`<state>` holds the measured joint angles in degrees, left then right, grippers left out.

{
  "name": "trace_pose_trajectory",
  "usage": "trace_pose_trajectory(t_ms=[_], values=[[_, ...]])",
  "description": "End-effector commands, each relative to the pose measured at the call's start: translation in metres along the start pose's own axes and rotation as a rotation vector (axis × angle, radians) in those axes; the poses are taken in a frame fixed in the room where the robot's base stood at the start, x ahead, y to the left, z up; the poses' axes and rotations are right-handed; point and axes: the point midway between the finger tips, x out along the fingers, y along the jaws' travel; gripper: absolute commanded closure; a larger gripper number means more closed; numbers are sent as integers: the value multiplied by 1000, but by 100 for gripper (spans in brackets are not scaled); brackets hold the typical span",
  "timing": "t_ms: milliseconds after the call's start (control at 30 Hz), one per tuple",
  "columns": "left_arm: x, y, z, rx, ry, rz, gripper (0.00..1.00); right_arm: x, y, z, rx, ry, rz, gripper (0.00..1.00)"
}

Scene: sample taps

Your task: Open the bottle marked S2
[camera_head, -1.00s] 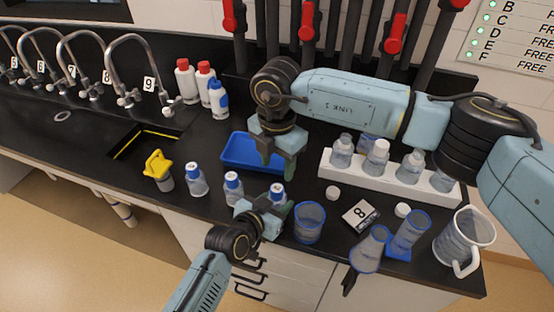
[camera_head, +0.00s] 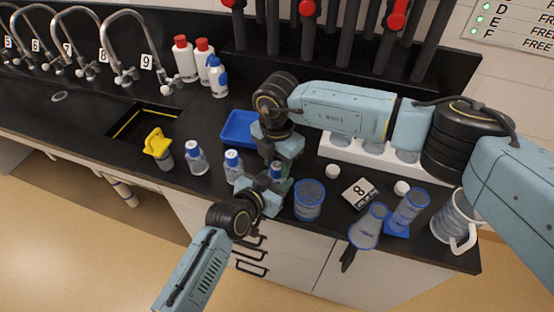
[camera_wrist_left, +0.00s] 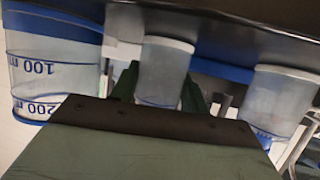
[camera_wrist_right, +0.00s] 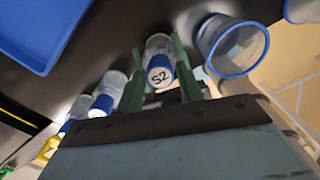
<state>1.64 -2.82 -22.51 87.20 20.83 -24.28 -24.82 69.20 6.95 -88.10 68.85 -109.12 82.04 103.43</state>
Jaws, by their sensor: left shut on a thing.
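The bottle marked S2 (camera_head: 277,168) stands near the counter's front edge, with a blue band at its cap. The S2 mark is on the cap top in the right wrist view (camera_wrist_right: 160,76). My left gripper (camera_head: 274,187) is shut on the bottle's body from the front; its green fingers flank the clear body in the left wrist view (camera_wrist_left: 163,75). My right gripper (camera_head: 282,165) points down over the bottle. Its fingers are open on both sides of the cap (camera_wrist_right: 162,80), with no clear grip on it. The head view partly hides the bottle behind both grippers.
Two similar bottles (camera_head: 196,158) (camera_head: 233,163) stand to the left, and a blue-rimmed beaker (camera_head: 309,200) stands close on the right. A blue tray (camera_head: 237,128) and a white rack (camera_head: 345,150) are behind. A loose white cap (camera_head: 332,171) lies near the beaker.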

Motion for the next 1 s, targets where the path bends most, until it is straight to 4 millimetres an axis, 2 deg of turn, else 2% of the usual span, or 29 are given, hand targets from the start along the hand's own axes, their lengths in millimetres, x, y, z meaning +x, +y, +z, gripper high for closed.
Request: trace_pose_trajectory(t_ms=[33, 233, 367, 467, 1000], values=[[0, 0, 1, 0, -1, 0, 100, 0, 0, 0, 0, 0, 0, 70], [0, 0, 1, 0, -1, 0, 100, 0, 0, 0, 0, 0, 0, 97], [0, 0, 1, 0, -1, 0, 100, 0, 0, 0, -19, 0, 0, 98], [0, 0, 1, 0, -1, 0, 100, -1, 0, 0, -111, 0, 0, 98], [0, 0, 1, 0, -1, 0, 100, -2, 0, 0, -1112, -1, 0, 98]])
